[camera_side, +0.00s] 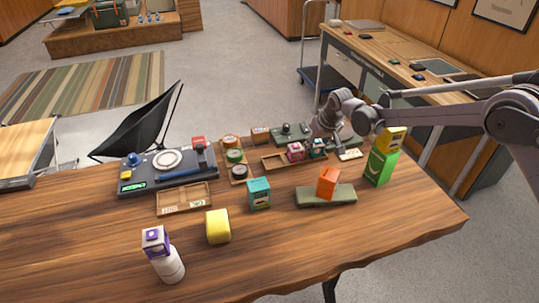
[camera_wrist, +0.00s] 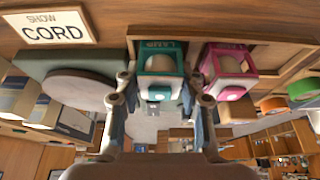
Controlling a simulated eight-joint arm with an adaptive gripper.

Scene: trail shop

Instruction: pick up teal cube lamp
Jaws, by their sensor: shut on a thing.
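The teal cube lamp (camera_wrist: 160,58) is a small teal frame around a pale bulb, with lettering like "LAMP" on its edge. It shows small in the side view (camera_side: 318,152), at the right end of a shallow wooden tray (camera_side: 272,163). My gripper (camera_wrist: 160,80) has one finger on each side of the lamp and is shut on it. In the side view my gripper (camera_side: 318,146) reaches in from behind. A pink cube lamp (camera_wrist: 228,68) stands close beside it, also in the side view (camera_side: 295,152). I cannot tell whether the teal lamp touches the tray.
A "SHOW CORD" card (camera_wrist: 50,28) lies beside the lamp. A green box with a yellow one on top (camera_side: 381,165), an orange block (camera_side: 327,182) on a green pad, a teal box (camera_side: 259,193) and a yellow block (camera_side: 217,226) stand nearby. The front right tabletop is clear.

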